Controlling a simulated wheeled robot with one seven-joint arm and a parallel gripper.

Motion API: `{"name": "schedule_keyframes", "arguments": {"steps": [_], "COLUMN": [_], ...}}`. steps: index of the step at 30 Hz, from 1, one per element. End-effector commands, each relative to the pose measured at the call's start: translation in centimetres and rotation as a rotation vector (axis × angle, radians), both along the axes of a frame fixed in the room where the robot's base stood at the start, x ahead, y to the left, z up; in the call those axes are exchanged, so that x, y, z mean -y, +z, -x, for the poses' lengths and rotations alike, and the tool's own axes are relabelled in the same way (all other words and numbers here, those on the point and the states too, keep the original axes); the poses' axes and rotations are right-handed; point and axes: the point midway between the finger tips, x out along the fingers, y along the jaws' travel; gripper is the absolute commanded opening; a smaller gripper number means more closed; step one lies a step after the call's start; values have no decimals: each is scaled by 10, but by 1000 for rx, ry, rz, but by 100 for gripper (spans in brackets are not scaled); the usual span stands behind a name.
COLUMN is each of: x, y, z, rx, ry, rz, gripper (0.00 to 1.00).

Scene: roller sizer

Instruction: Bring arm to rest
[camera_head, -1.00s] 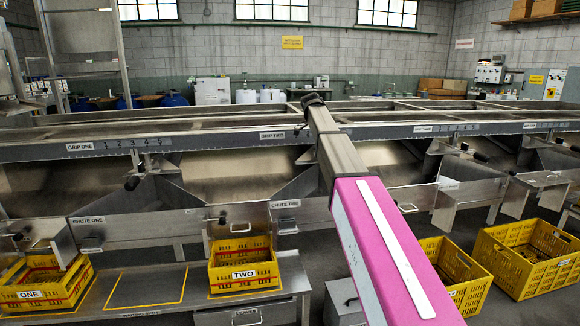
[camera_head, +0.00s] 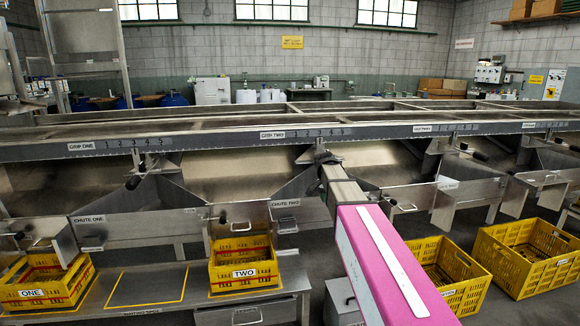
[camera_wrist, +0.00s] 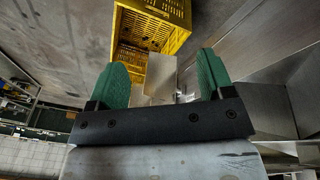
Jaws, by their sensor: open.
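My gripper (camera_wrist: 157,80) shows in the wrist view with two green finger pads set wide apart and nothing between them. Beyond the pads are a pale metal plate and yellow crates (camera_wrist: 178,10). In the head view my pink and grey arm reaches forward from the bottom right. Its dark far end (camera_head: 322,160) is in front of the sizer's front rail, close to the GRIP TWO scale. I cannot tell whether the arm end touches the machine.
The roller sizer (camera_head: 230,140) spans the view, with levers and chutes below. Crate ONE (camera_head: 48,298) and crate TWO (camera_head: 243,283) stand on a metal bench at left. More yellow crates (camera_head: 525,262) stand on the floor at right. A yellow outlined spot (camera_head: 145,287) on the bench is empty.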

Motion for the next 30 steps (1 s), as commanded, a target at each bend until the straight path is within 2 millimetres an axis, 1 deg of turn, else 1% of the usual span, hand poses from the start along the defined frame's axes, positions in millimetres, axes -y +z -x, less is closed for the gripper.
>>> {"name": "schedule_keyframes", "arguments": {"steps": [1,2,3,5,6,8,9,11,12,15,18,21,24,30], "x": [4,5,7,9,10,11,12,14,14,15,15,15,15,15], "y": [-24,-35,-51,-72,-86,-105,-118,-135,-145,-169,-186,-197,-204,-206], "z": [27,37,51,72,86,107,122,145,160,196,226,247,258,261], "rx": [-22,-32,-44,-61,-73,-87,-95,-107,-114,-126,-132,-134,-135,-134], "ry": [56,91,139,209,256,326,372,439,483,589,678,742,782,796], "rz": [-15,-23,-36,-53,-67,-85,-98,-116,-129,-157,-181,-198,-207,-209], "gripper": [74,74,74,74,74,74,74,74,74,74,74,74,74,74]}}
